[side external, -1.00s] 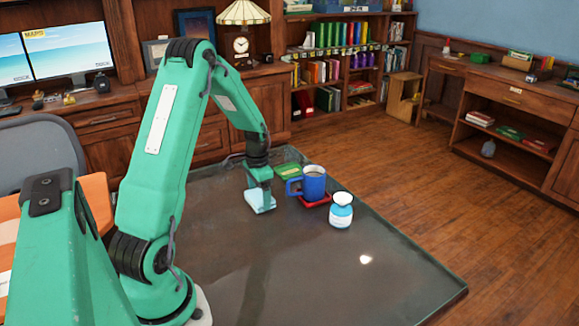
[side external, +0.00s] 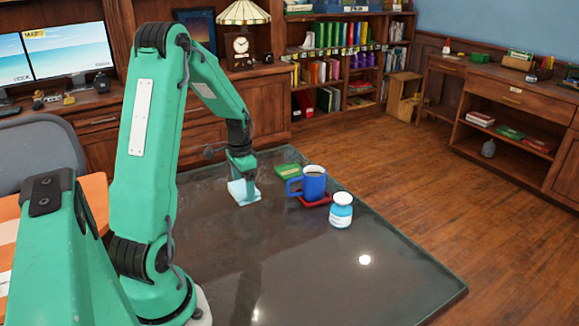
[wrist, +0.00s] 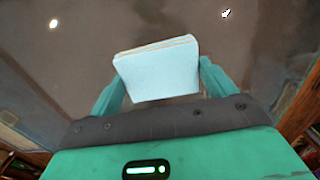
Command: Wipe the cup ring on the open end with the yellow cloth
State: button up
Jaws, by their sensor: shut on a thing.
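My gripper (side external: 244,184) is shut on a pale blue folded cloth (side external: 238,193), low over the dark glossy tabletop (side external: 290,260). I cannot tell whether the cloth touches the table. In the wrist view, the cloth (wrist: 158,72) sits between the two green fingers, pale blue with a thin yellowish line along its upper edge. No plainly yellow cloth shows. I cannot make out a cup ring; the bright spots on the table look like light reflections.
A white and blue jar (side external: 341,210) stands in front of the mug, to its right. A green flat item (side external: 288,172) lies behind the mug, to its left. The near and right parts of the tabletop are clear up to its edge. An orange surface (side external: 97,203) lies at left.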

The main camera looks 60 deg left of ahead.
jog(key=shift+r, duration=1.65)
jog(key=shift+w+d, duration=0.1)
